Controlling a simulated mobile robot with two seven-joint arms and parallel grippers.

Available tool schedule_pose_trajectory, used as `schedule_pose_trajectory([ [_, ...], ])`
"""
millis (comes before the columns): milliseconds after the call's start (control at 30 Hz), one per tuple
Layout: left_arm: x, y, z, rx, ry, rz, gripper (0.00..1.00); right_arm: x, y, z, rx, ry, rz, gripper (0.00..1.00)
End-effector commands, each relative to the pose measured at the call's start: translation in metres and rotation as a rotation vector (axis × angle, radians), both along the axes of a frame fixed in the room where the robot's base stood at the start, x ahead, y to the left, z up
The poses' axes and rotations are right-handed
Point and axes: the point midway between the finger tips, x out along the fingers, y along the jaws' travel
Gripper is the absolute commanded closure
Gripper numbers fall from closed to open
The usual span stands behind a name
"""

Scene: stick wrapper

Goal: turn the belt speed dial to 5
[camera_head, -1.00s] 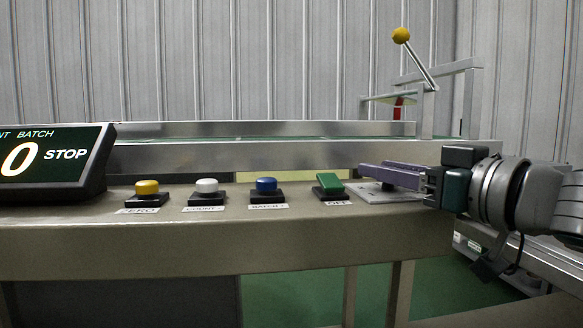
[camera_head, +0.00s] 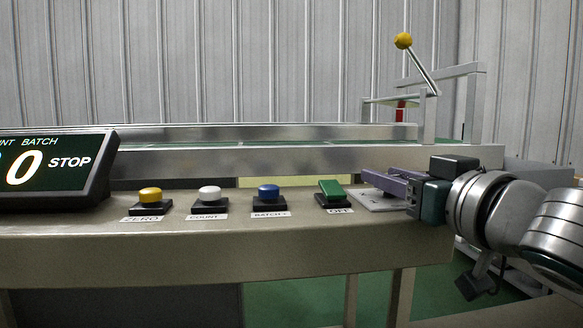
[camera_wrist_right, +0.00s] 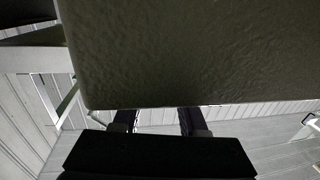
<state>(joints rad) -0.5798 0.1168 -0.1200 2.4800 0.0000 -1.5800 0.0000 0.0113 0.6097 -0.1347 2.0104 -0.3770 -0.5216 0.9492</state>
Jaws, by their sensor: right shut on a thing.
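The belt speed dial sits on a light scale plate (camera_head: 381,204) at the right end of the control panel, beside the green OFF switch (camera_head: 331,188). My right gripper (camera_head: 376,179) reaches in from the right with its purple fingers over this plate, shut on the dial. The fingers hide most of the dial, and I cannot read its setting. In the right wrist view the two dark fingers (camera_wrist_right: 157,118) stand apart and pass out of sight behind the panel (camera_wrist_right: 190,55). My left gripper is not in view.
On the panel stand a yellow ZERO button (camera_head: 149,195), a white COUNT button (camera_head: 209,194) and a blue BATCH button (camera_head: 268,191). The display (camera_head: 55,165) at left reads 0 and STOP. A conveyor (camera_head: 260,158) runs behind, with a yellow-knobbed lever (camera_head: 404,41).

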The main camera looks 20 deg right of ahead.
Motion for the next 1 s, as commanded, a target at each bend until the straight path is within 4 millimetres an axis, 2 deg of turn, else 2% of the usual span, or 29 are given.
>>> schedule_pose_trajectory([
  [167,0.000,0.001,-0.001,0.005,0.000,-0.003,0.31,0.000,0.001,-0.001,0.014,-0.001,-0.154,1.00],
  [500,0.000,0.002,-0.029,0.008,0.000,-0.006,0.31,0.001,0.001,-0.005,0.006,-0.001,-0.411,1.00],
  [700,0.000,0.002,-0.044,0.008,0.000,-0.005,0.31,0.000,0.000,-0.003,0.002,-0.001,-0.510,1.00],
  [1000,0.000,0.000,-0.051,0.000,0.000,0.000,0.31,0.000,0.000,0.000,-0.002,-0.001,-0.571,1.00],
])
